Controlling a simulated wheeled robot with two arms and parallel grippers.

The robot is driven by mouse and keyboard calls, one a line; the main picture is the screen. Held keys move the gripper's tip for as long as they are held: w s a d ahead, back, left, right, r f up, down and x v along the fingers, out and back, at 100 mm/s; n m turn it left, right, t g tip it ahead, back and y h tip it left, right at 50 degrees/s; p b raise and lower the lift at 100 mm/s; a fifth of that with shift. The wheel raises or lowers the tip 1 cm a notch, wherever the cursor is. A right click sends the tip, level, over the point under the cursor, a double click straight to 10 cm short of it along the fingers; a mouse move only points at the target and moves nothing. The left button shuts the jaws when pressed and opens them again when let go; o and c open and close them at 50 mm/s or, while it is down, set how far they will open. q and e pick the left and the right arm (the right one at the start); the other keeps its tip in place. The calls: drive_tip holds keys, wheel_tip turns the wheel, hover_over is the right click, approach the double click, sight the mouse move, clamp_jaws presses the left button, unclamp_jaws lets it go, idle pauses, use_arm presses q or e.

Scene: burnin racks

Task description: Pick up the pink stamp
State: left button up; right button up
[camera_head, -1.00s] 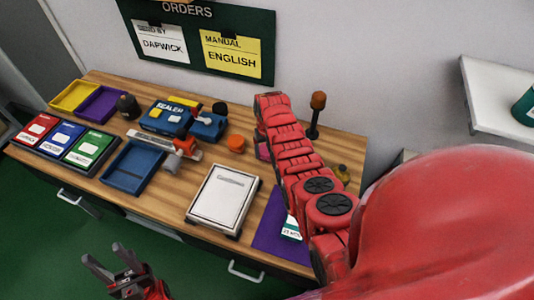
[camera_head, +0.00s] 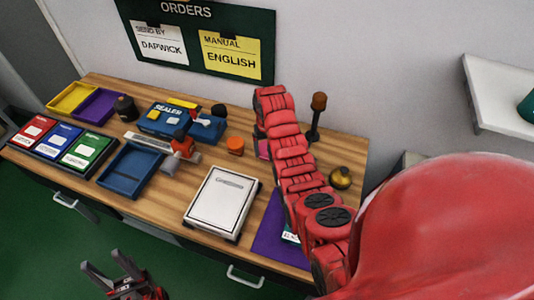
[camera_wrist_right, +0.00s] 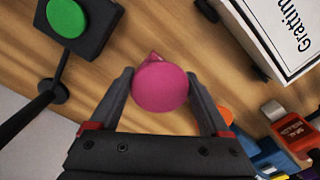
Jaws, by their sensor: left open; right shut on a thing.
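The pink stamp (camera_wrist_right: 160,87) shows its round pink top in the right wrist view, between the fingers of my right gripper (camera_wrist_right: 160,90). The fingers are shut on it from both sides, over the wooden bench. I cannot tell whether it is clear of the bench. In the head view, my red right arm hides that gripper; a small pink patch (camera_head: 263,149) shows beside the arm. My left gripper (camera_head: 101,261) is open and empty, low in front of the bench.
The wooden bench (camera_head: 172,200) holds a white box (camera_head: 222,200), blue tray (camera_head: 131,171), orange item (camera_head: 235,145), blue sealer (camera_head: 165,116) and brass bell (camera_head: 340,177). A tall dark stand (camera_head: 315,120) rises behind my arm. In the wrist view, a green disc (camera_wrist_right: 67,18) sits near it.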

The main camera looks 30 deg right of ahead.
drive_tip(key=s+a+p, duration=0.2)
drive_tip(key=s+p, duration=0.1)
drive_tip(key=s, duration=0.1)
drive_tip(key=s+a+r+p, duration=0.1)
drive_tip(key=s+p, duration=0.3)
drive_tip(key=s, duration=0.1)
drive_tip(key=s+a+p, duration=0.2)
drive_tip(key=s+p, duration=0.2)
drive_tip(key=s, duration=0.1)
drive_tip(key=shift+a+r, duration=0.25)
drive_tip(key=shift+a, duration=0.05)
